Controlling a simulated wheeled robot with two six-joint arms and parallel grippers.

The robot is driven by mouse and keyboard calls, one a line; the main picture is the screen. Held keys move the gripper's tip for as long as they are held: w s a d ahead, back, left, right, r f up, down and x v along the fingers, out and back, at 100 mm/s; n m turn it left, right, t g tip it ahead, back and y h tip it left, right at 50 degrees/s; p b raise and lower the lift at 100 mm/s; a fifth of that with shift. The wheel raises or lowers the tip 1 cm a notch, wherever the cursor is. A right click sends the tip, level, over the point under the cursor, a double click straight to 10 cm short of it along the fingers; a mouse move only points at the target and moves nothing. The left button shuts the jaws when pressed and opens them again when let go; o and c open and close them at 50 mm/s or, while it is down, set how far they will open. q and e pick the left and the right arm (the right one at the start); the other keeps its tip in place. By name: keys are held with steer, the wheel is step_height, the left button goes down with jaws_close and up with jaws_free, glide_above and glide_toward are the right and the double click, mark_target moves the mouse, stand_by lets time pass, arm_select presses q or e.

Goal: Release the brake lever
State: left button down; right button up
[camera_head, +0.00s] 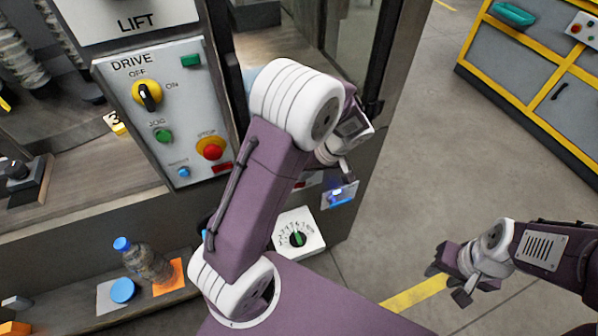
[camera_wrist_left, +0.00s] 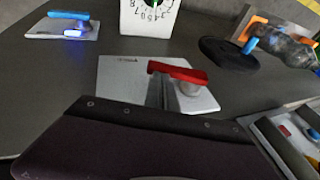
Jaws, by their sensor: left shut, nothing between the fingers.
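In the left wrist view a red-handled lever (camera_wrist_left: 178,71) sits on a pale metal plate (camera_wrist_left: 118,80); the plate's lettering is too small to read. My left gripper (camera_wrist_left: 160,93) is shut and empty, its fingertips right by the left part of the red handle. I cannot tell whether they touch it. A second lever (camera_wrist_left: 70,15), with a blue handle and a blue light, is on another plate at the left; its plate also shows in the head view (camera_head: 340,196). In the head view my left arm hides most of the red lever's area. My right gripper (camera_head: 449,283) is open and empty above the floor.
A white dial box (camera_head: 299,234) stands near the levers. A bottle (camera_head: 146,262) and a blue disc (camera_head: 122,290) are on the ledge at lower left. The DRIVE panel (camera_head: 165,115) with knob and buttons stands left of my arm. Open floor lies at right.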

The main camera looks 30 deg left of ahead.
mark_target(302, 187)
arm_select(q)
steer(key=shift+w+d+f+m+g+y, duration=0.1)
steer(key=shift+f+m+g+y, duration=0.05)
steer(key=shift+f+g+y, duration=0.35)
steer(key=shift+w+d+f+m+g+y, duration=0.1)
steer(key=shift+f+m+g+y, duration=0.05)
steer(key=shift+f+g+y, duration=0.35)
steer(key=shift+a+f+g+y, duration=0.1)
steer(key=shift+f+g+y, duration=0.7)
steer(key=shift+f+g, duration=0.15)
steer(key=shift+s+a+f+b, duration=0.2)
steer(key=shift+s+f+b, duration=0.1)
steer(key=shift+f+b, duration=0.4)
steer(key=shift+f, duration=0.1)
steer(key=shift+s+f, duration=0.1)
steer(key=shift+f, duration=0.05)
